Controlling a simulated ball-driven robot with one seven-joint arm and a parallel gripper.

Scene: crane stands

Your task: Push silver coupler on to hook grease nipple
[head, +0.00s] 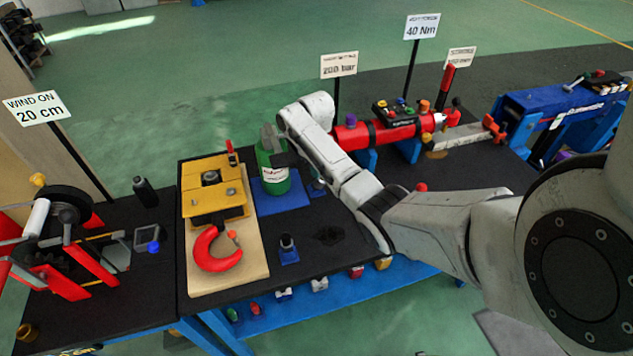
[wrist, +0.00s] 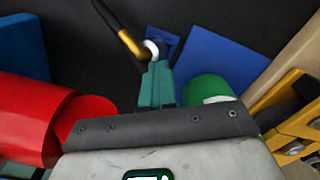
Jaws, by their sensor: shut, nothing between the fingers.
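In the wrist view my gripper (wrist: 158,72) is shut, its teal fingers together with nothing between them. Just beyond the fingertips is a small silver-white end piece (wrist: 152,47), apparently the coupler, on a black hose with a brass sleeve (wrist: 130,43). It is by a small blue holder (wrist: 166,42); I cannot tell whether the fingers touch it. In the head view the yellow hook block (head: 213,185) with its red hook (head: 212,252) lies on a pale board (head: 225,284). I cannot pick out the grease nipple. My fingertips are not clear in the head view.
A green labelled container (head: 275,180) stands on a blue mat (head: 285,203), close to my wrist. A red cylinder (head: 385,132) lies right of my arm. A small dark item on a blue base (head: 288,252) stands in front.

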